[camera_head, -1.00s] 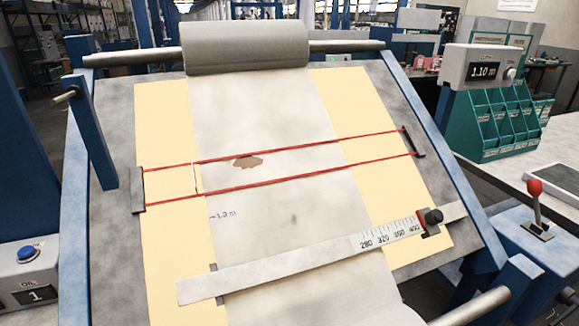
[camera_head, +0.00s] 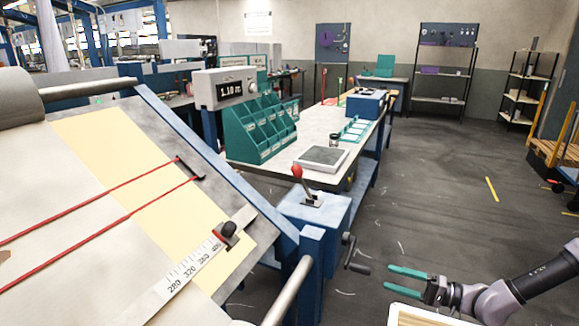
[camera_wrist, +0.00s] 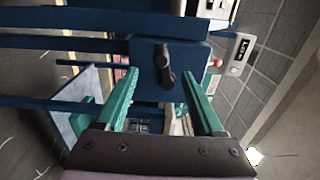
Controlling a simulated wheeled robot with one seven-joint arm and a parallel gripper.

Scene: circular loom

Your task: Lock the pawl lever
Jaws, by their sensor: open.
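A lever with a red knob (camera_head: 297,171) stands up from a slotted dark plate on the blue box (camera_head: 325,208) at the loom frame's right side. Its red knob also shows in the wrist view (camera_wrist: 217,62). I cannot tell by label whether this is the pawl lever. A dark crank handle (camera_head: 352,255) sticks out of the box's right side. In the wrist view this crank (camera_wrist: 164,66) lies ahead, between the finger tips. My gripper (camera_head: 388,279) has teal fingers, is open and empty, and is apart from the box, to its lower right in the head view.
The sloped loom table (camera_head: 225,270) with red cords and a measuring bar fills the left. A bench (camera_head: 320,122) with green bins (camera_head: 262,128) and a display reading 1.10 m stands behind the box. Open grey floor (camera_head: 440,190) lies to the right. A white-edged tray is below my arm.

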